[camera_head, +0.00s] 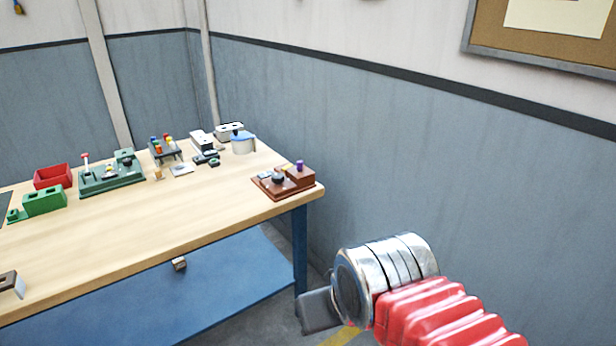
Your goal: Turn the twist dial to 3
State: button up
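A brown block unit (297,181) stands at the table's near right corner. It carries a small dark round knob (278,178) and a purple knob (299,165). The round knob may be the twist dial, but it is too small to be sure and no numbers can be read. A green board (112,179) further left also carries small knobs and a lever. My gripper (318,312) is at the lower right, off the table and well apart from both units. Only a dark grey part of it shows beyond my silver wrist, so its opening cannot be made out.
A blue table leg (300,248) and the wall (450,165) bound the right.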

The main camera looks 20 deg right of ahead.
aim_at(277, 178)
jog(key=z, duration=0.4)
jog(key=k, duration=0.55)
jog(key=z, duration=0.75)
jog(key=k, duration=0.45)
jog(key=z, duration=0.1)
jog(key=i, duration=0.9)
jog(key=u, duration=0.55)
jog(key=i, duration=0.75)
jog(key=u, duration=1.2)
jog(key=i, duration=0.9)
jog(key=u, duration=0.6)
